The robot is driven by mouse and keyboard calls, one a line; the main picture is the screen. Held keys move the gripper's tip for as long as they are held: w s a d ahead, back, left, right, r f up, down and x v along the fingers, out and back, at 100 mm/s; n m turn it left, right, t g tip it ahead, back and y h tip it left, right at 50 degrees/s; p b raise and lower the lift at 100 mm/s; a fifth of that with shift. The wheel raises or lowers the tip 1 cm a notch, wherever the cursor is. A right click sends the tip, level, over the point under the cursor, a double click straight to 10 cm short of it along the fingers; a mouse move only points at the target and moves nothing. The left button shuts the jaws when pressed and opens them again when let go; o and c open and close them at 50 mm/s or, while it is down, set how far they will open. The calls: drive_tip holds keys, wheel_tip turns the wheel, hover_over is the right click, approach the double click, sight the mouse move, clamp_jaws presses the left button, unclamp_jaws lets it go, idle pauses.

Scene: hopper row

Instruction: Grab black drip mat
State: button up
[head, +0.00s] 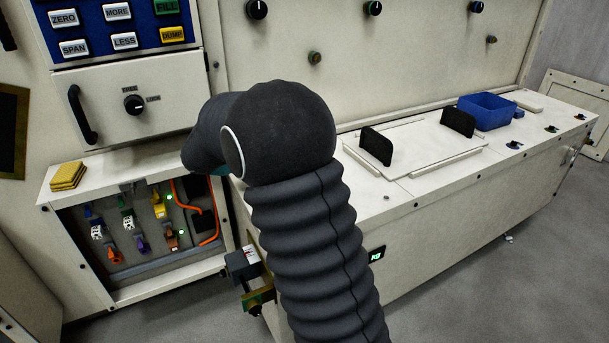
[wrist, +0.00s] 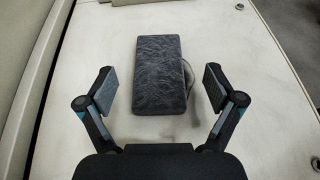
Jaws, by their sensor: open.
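The black drip mat (wrist: 160,75) is a dark rectangular slab with a streaked, worn top. In the wrist view it lies flat on a pale cream surface, its long side running away from me. My gripper (wrist: 160,93) is open, with one finger on either side of the mat's near part and a gap to each side. The fingers do not touch it in this view. How high they are above the surface I cannot tell. In the head view my dark arm covers the gripper, and I cannot see the mat there.
A thin pale cord or wire (wrist: 188,82) shows along the mat's right edge. In the head view a blue bin (head: 487,111) and a plate with two black handles (head: 376,146) sit on the right bench. Yellow pads (head: 67,176) lie on the left ledge above an open wiring compartment (head: 135,235).

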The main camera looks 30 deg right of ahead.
drive_tip(key=x, duration=0.4)
drive_tip(key=shift+w+d+f, duration=0.1)
drive_tip(key=shift+d+f, duration=0.05)
drive_tip(key=c, duration=1.1)
drive_tip(key=shift+c, duration=0.2)
